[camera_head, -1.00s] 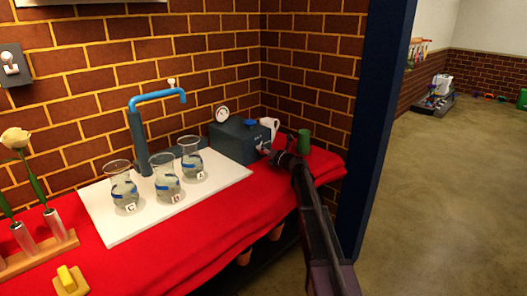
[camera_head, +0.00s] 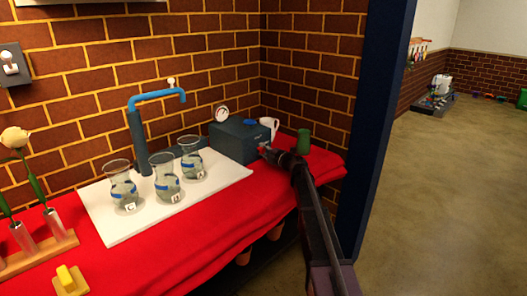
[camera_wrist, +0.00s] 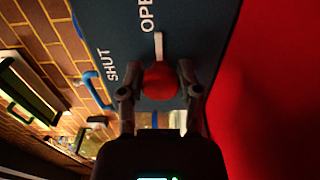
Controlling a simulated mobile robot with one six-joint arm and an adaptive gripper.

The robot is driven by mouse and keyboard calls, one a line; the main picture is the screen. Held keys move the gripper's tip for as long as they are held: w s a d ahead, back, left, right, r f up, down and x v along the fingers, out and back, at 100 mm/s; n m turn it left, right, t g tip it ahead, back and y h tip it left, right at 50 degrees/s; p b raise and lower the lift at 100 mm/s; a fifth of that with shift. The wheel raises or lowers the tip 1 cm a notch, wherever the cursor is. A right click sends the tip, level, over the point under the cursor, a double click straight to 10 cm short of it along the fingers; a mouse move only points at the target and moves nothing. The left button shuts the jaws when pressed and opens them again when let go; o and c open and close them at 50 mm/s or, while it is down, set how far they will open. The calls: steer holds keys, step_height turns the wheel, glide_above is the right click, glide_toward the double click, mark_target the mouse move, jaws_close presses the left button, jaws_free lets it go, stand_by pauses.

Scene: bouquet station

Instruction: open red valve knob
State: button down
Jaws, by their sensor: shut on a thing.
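The red valve knob (camera_wrist: 161,82) is on the front of a dark blue-grey box (camera_wrist: 120,25) in the wrist view. The box also shows in the head view (camera_head: 236,143) on the red-covered table. White lettering on its face reads "SHUT" and "OPEN", and a white pointer line by the knob points toward "OPEN". My gripper (camera_wrist: 160,88) is shut on the knob, one finger on each side. In the head view my gripper (camera_head: 271,153) reaches the box front and hides the knob.
Three glass vases (camera_head: 167,180) with labels stand on a white board (camera_head: 220,184) left of the box. A blue tap (camera_head: 140,140) stands behind them. A green cup (camera_head: 303,142) and a white mug (camera_head: 270,127) are close to my arm. Open floor lies at the right.

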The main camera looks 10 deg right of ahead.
steer(key=shift+w+m, duration=0.15)
steer(key=shift+m, duration=0.15)
steer(key=shift+c, duration=1.5)
jaws_free()
steer(key=shift+s, duration=0.2)
steer(key=shift+v, duration=0.85)
steer(key=v, duration=1)
steer(key=shift+d, duration=0.1)
